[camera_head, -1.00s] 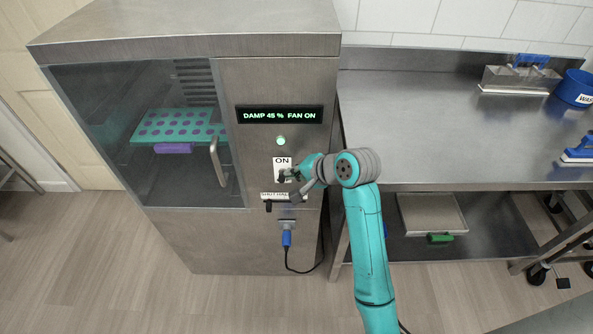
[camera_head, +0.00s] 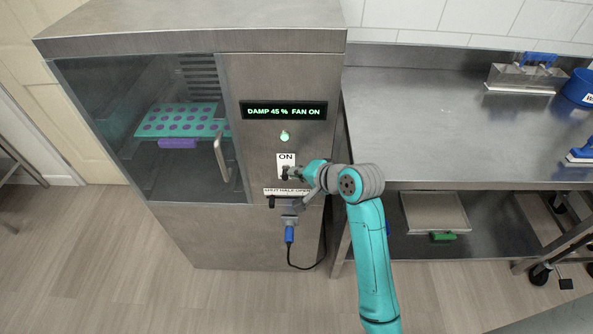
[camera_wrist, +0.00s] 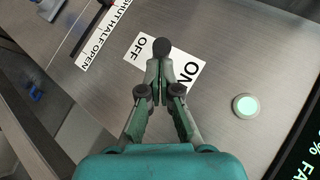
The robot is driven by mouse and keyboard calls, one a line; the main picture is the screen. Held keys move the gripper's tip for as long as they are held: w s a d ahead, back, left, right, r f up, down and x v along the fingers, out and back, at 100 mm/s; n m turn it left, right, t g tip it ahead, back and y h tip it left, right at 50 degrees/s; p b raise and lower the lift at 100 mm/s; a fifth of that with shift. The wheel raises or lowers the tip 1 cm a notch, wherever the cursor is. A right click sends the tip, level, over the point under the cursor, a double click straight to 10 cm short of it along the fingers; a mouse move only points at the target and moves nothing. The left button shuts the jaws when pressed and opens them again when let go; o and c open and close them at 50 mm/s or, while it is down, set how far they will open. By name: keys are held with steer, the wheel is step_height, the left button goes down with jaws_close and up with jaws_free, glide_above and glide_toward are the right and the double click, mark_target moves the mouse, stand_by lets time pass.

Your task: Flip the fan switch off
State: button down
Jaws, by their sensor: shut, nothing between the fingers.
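The fan switch plate is a white label (camera_wrist: 187,67) marked ON and OFF on the metal cabinet front. In the head view the label (camera_head: 286,158) shows ON at its top. The switch's dark round knob (camera_wrist: 161,46) shows just beyond my fingertips in the wrist view, on the label between ON and OFF. My gripper (camera_wrist: 160,64) is shut and empty, its tips at or very near the knob; I cannot tell whether they touch. In the head view my gripper (camera_head: 291,174) covers the lower part of the plate. The display (camera_head: 284,111) reads DAMP 45 % FAN ON.
A lit green lamp (camera_head: 285,136) sits above the switch. Below it are a SHUT / HALF / OPEN label (camera_head: 287,191) with a dark lever and a blue plug (camera_head: 289,234) with a cable. A glass door with a handle (camera_head: 221,158) is left; a steel table (camera_head: 450,120) is right.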

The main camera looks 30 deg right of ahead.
steer(key=f+t, duration=0.1)
steer(key=n+t, duration=0.1)
steer(key=t, duration=0.1)
steer(key=s+f+n+t+h, duration=0.1)
steer(key=shift+a+f, duration=0.3)
steer(key=shift+d+r, duration=0.1)
